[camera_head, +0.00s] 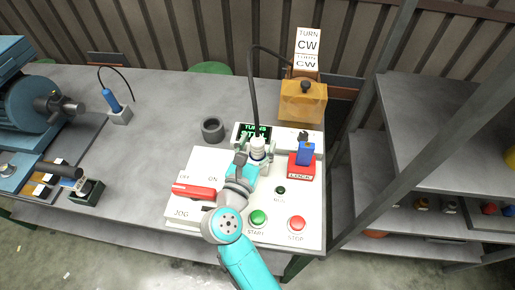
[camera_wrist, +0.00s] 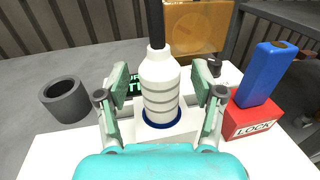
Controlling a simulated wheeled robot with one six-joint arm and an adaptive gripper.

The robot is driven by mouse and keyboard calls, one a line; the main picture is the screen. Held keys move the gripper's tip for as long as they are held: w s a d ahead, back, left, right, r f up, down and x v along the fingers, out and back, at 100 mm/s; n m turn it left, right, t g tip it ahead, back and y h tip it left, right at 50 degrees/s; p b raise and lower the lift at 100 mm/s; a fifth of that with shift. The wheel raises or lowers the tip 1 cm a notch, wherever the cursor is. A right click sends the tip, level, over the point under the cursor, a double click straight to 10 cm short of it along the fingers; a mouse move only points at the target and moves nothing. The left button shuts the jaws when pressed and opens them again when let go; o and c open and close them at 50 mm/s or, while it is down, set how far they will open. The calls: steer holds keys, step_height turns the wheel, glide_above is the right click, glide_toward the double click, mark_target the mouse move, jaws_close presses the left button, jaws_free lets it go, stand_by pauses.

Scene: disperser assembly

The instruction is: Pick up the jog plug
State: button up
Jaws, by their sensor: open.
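A white ribbed plug with a black cable from its top, which I take to be the jog plug (camera_wrist: 162,88), stands upright in a dark blue ring on the white control panel (camera_head: 185,215). It also shows in the head view (camera_head: 258,146), partly hidden by my gripper. My gripper (camera_wrist: 160,82) is open, with one finger on each side of the plug. Gaps show between the fingers and the plug in the wrist view. The plug's foot sits at the ring.
A red lock block (camera_head: 301,167) with a blue upright part stands close right of the plug. A dark ring-shaped cup (camera_head: 213,129) is to the left. A small green-text display (camera_head: 250,131) is behind. An orange box (camera_head: 303,101) stands at the back right.

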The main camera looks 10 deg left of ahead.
steer(key=shift+w, duration=0.15)
jaws_close()
